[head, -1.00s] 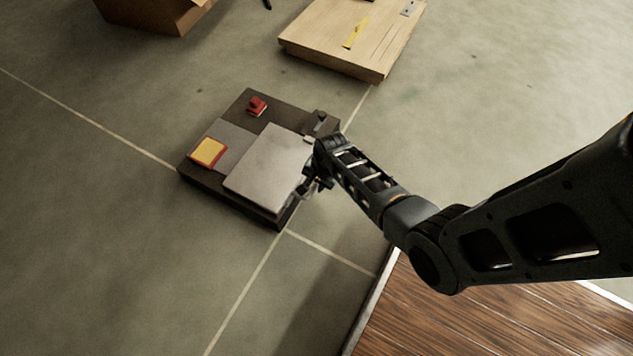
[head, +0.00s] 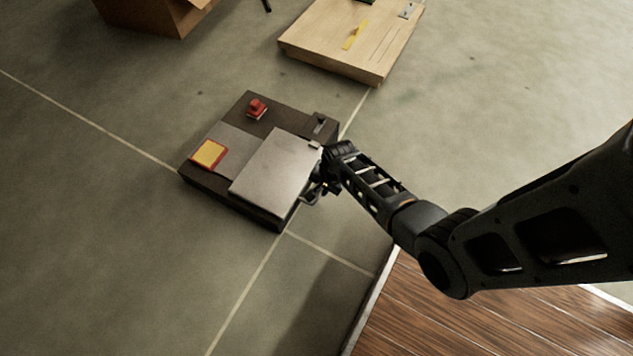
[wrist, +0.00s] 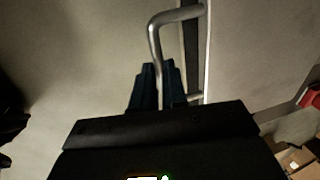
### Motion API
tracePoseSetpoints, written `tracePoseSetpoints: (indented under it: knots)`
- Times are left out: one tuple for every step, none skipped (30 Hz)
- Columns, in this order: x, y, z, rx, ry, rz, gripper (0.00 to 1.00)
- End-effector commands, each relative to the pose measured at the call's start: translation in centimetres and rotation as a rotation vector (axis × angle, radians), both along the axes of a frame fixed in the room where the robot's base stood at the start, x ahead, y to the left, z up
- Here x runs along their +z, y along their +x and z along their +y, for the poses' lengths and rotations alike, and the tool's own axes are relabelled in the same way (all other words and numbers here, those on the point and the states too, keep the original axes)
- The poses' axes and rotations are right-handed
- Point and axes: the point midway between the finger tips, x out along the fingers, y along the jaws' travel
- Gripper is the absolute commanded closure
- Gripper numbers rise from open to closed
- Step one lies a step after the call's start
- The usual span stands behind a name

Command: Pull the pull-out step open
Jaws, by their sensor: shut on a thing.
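The pull-out step (head: 277,170) is a flat light-grey panel on a low dark base (head: 290,104) on the floor. Its right edge reaches the base's right side, and a grey strip shows on the base to its left. My gripper (head: 314,190) is at the step's right edge in the head view, mostly hidden by my own wrist. In the wrist view, a bent metal handle (wrist: 155,44) stands off the step's edge (wrist: 207,50). My gripper's fingers (wrist: 158,84) are shut around the handle's bar.
A wooden board (head: 330,40) and a cardboard box (head: 165,15) lie behind. Open floor is right of the base.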

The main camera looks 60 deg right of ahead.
Motion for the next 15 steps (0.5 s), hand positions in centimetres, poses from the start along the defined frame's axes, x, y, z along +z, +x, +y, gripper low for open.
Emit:
tracePoseSetpoints:
  knots:
    - [0.6, -1.9, -0.1, -0.002, 0.0, 0.013, 1.0]
    - [0.6, -2.8, -0.2, -0.003, 0.001, 0.015, 1.0]
    - [0.6, -3.9, -0.2, -0.005, 0.001, 0.015, 1.0]
    - [0.6, -4.7, -0.2, -0.004, 0.001, 0.015, 1.0]
    - [0.6, -5.6, -0.3, -0.005, 0.002, 0.016, 1.0]
    - [0.6, -6.6, -0.3, -0.005, 0.001, 0.014, 1.0]
    - [0.5, -7.5, -0.3, -0.004, 0.001, 0.015, 1.0]
    - [0.4, -8.2, -0.3, -0.005, 0.002, 0.013, 1.0]
    - [0.4, -9.0, -0.3, -0.004, 0.002, 0.013, 1.0]
    - [0.3, -9.6, -0.4, -0.004, 0.001, 0.013, 1.0]
    - [0.2, -10.1, -0.4, -0.005, 0.002, 0.012, 1.0]
    - [0.2, -10.5, -0.4, -0.005, 0.002, 0.009, 1.0]
    - [0.1, -10.8, -0.4, -0.004, 0.001, 0.009, 1.0]
    - [0.1, -11.0, -0.4, -0.003, 0.001, 0.009, 1.0]
    - [0.0, -11.2, -0.4, -0.003, 0.001, 0.008, 1.0]
